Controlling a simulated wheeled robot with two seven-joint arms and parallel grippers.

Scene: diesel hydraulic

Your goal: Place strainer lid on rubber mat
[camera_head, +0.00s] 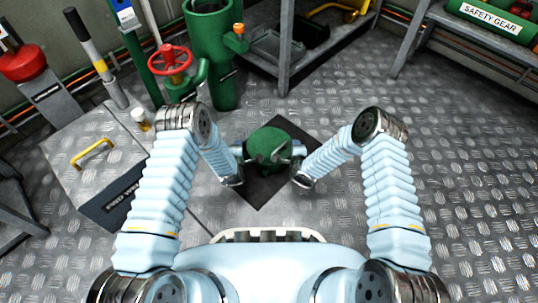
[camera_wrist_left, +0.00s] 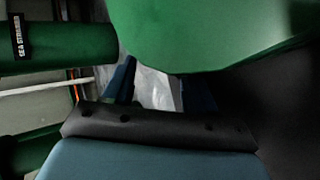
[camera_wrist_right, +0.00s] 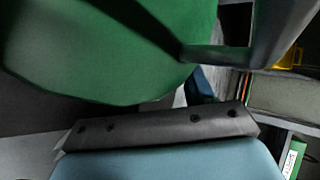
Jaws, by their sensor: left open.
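The green round strainer lid (camera_head: 268,143) is over the black rubber mat (camera_head: 261,192), between my two grippers. I cannot tell whether it touches the mat. My right gripper (camera_head: 297,153) is at the lid's right side.
The green strainer body (camera_head: 212,60) and a red handwheel (camera_head: 171,60) stand behind the mat to the left. A grey shelf frame (camera_head: 286,50) stands behind. A small yellow-capped jar (camera_head: 141,119) is on the left. Checkered floor (camera_head: 465,170) on the right is clear.

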